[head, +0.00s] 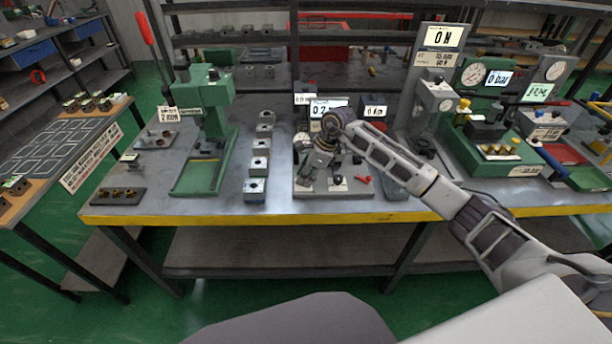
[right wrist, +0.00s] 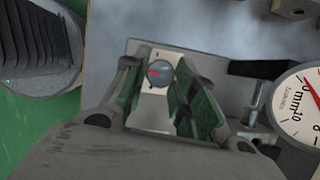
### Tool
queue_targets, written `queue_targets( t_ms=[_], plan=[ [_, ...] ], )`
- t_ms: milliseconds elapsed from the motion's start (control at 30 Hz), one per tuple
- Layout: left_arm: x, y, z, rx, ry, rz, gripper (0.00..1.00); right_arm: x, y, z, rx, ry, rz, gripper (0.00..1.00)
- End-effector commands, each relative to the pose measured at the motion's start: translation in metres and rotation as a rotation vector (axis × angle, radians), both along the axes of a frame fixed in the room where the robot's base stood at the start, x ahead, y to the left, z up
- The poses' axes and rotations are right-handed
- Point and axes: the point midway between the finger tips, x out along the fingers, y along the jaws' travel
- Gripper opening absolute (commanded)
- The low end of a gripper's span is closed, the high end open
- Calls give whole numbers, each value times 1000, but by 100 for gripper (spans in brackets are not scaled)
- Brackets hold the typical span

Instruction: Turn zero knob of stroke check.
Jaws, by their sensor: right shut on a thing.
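The stroke check stand has a grey base plate (head: 347,190) at the middle front of the bench. In the right wrist view a dial gauge (right wrist: 299,106) marked in mm is partly cut off at the right. The zero knob (right wrist: 160,73) is a small round grey knob with a red mark, on a pale plate. My right gripper (head: 310,175) reaches down over the left part of the stand. In the right wrist view its fingers (right wrist: 160,80) stand on both sides of the knob, shut on it. In the head view the gripper hides the knob. My left gripper is out of view.
A green press (head: 205,125) with a red lever stands to the left. A row of grey blocks (head: 258,164) lies between it and the stand. A red piece (head: 363,179) lies on the plate's right side. A tall grey tester (head: 432,100) stands to the right.

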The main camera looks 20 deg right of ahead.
Motion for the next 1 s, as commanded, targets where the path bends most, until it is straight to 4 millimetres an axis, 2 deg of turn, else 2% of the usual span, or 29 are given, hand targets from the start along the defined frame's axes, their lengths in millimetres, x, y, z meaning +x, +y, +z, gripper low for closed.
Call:
queue_targets(
  t_ms=[600, 1000],
  plan=[
    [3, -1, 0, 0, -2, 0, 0, -2, 1, 1, 0, -3, -323, 4],
    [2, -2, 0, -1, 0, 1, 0, -2, 2, 1, 0, -3, -422, 4]
  ],
)
